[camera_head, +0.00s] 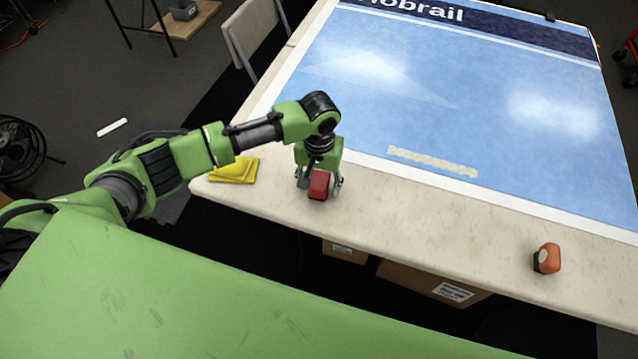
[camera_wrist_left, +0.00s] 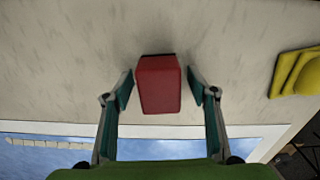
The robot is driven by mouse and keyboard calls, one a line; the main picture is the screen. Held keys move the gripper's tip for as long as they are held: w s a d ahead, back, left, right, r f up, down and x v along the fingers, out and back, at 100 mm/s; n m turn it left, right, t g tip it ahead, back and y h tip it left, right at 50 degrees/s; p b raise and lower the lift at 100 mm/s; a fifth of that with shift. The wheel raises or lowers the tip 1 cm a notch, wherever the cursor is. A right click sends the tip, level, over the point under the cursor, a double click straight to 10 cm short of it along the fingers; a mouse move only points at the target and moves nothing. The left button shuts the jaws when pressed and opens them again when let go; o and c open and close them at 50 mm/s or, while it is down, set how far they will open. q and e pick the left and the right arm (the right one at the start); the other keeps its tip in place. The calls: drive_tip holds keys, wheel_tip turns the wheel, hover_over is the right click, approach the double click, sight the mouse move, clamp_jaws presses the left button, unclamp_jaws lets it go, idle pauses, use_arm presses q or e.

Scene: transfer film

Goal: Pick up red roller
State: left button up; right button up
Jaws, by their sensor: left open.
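The red roller (camera_head: 319,184) looks like a small red block on the pale table, near its front edge. It also shows in the left wrist view (camera_wrist_left: 158,84), between the fingertips and slightly beyond them. My left gripper (camera_head: 318,182) is right over it, coming down from above. In the left wrist view my left gripper (camera_wrist_left: 160,88) is open, with one finger on each side of the red roller and a gap on both sides. My right gripper is not in view.
An orange and black object (camera_head: 547,258) stands at the right near the front edge. A blue printed film sheet (camera_head: 450,100) covers the back. Boxes (camera_head: 432,284) sit below the table.

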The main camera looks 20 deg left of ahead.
use_arm(q)
drive_tip(key=shift+f, duration=0.15)
drive_tip(key=c, duration=1.3)
